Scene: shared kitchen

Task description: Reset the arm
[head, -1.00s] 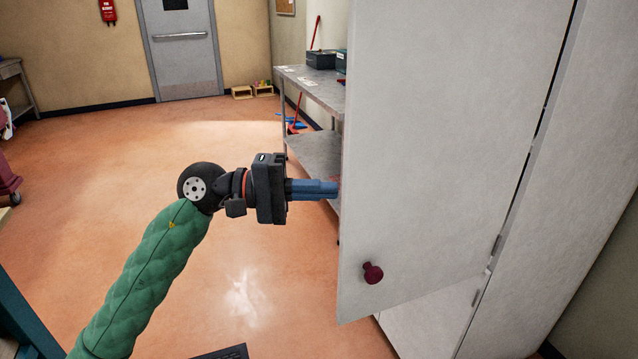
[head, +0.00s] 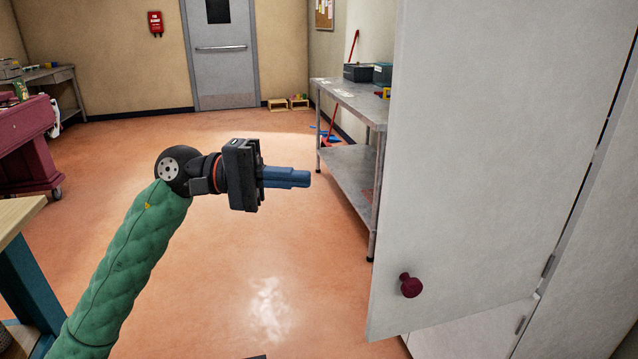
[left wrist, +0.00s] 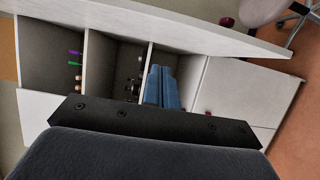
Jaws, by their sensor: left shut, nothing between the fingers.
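My left gripper (head: 306,179) is shut and empty, held out over the open floor to the left of the cabinet door. Its blue fingers are together and point right in the head view. They also show in the left wrist view (left wrist: 162,72), in front of the open cabinet. The white cabinet door (head: 480,150) stands open, with a dark red knob (head: 410,286) near its lower left corner. The fingers are apart from the door. My right gripper is in neither view.
The cabinet shelves (left wrist: 115,50) hold several small items. A metal table (head: 352,100) with boxes stands behind the door. A red cart (head: 28,145) and a wooden-topped table (head: 16,218) are at the left. The orange floor between is clear.

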